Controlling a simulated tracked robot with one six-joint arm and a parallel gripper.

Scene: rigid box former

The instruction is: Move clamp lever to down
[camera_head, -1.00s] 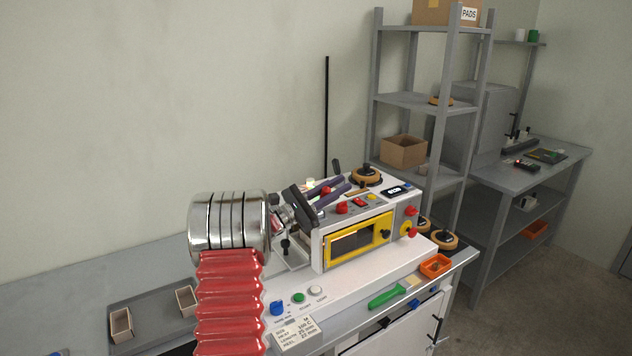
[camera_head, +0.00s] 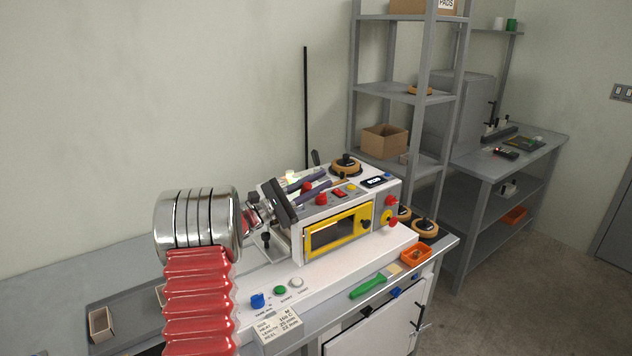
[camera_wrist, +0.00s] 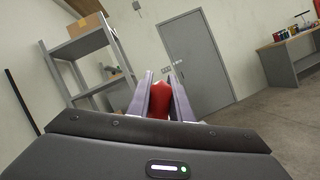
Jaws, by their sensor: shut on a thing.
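The box-forming machine (camera_head: 345,209) stands on the bench, with a yellow-framed window at its front. My gripper (camera_head: 309,187) is over its top left part, its purple fingers reaching to the right. In the wrist view, my gripper (camera_wrist: 161,95) is shut on a red handle (camera_wrist: 159,101), seemingly the clamp lever. The red handle (camera_head: 307,187) shows as a small red spot between the fingers in the head view. The lever's lower part and its angle are hidden by my gripper. A black-tipped lever (camera_head: 315,158) stands upright just behind.
Red knobs (camera_head: 321,199) and a round tan-and-black part (camera_head: 345,166) sit on the machine's top, close to my fingers. An orange tray (camera_head: 415,255) and a green-handled tool (camera_head: 367,286) lie in front. A grey shelf rack (camera_head: 407,93) stands behind.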

